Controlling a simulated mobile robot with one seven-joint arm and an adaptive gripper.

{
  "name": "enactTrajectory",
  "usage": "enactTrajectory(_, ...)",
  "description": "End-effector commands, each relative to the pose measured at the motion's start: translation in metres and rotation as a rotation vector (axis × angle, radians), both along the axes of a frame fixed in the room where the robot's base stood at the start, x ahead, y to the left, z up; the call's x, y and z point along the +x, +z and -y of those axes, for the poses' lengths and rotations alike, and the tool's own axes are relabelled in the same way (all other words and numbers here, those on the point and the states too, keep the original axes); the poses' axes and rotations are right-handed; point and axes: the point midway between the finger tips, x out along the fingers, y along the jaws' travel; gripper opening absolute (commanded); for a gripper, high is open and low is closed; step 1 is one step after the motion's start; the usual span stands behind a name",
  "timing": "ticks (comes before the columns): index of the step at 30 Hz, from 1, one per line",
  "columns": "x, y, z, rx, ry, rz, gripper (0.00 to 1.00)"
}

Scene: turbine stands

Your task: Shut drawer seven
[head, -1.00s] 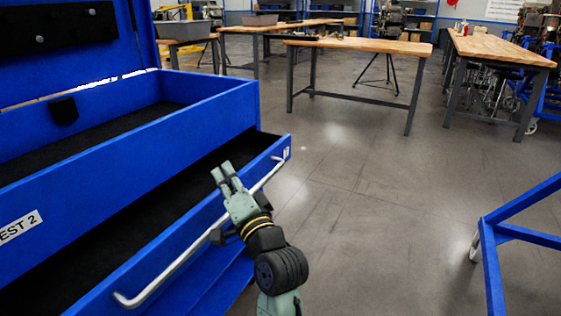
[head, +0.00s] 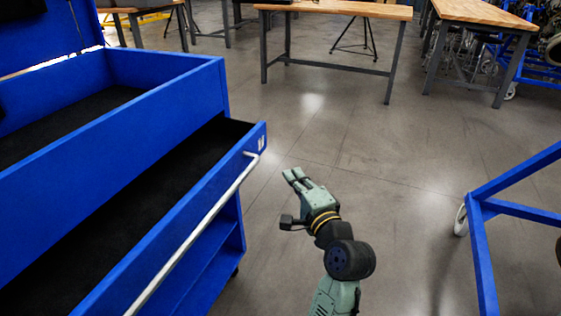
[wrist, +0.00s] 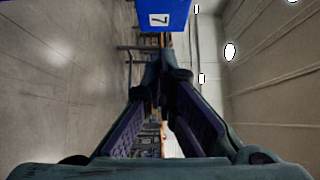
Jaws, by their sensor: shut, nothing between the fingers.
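The blue drawer (head: 190,228) with a long silver handle (head: 205,223) is pulled open from the blue tool chest (head: 170,110). Its black-lined inside shows, with no objects visible in it. In the wrist view a blue panel with a "7" label (wrist: 159,19) stands at the top edge. A small white label also shows at the drawer front's far end in the head view, too small to read. My gripper (head: 293,175) is shut and empty, to the right of the drawer front and apart from the handle.
A blue tubular frame (head: 482,245) on a caster stands at the right. Wooden-topped workbenches (head: 345,10) stand at the back. The grey floor (head: 390,160) between them and the chest is clear.

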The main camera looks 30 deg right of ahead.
Motion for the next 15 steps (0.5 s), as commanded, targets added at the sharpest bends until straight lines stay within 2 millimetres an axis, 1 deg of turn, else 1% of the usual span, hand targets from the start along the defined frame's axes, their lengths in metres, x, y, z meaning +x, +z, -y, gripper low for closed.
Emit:
enactTrajectory(3,0.020,0.003,0.001,-0.001,0.003,0.000,0.00)
enactTrajectory(13,0.091,0.003,0.010,-0.002,0.005,-0.001,0.00)
enactTrajectory(14,0.095,0.003,0.009,-0.002,0.004,0.000,0.00)
enactTrajectory(15,0.100,0.003,0.003,-0.002,0.005,-0.002,0.00)
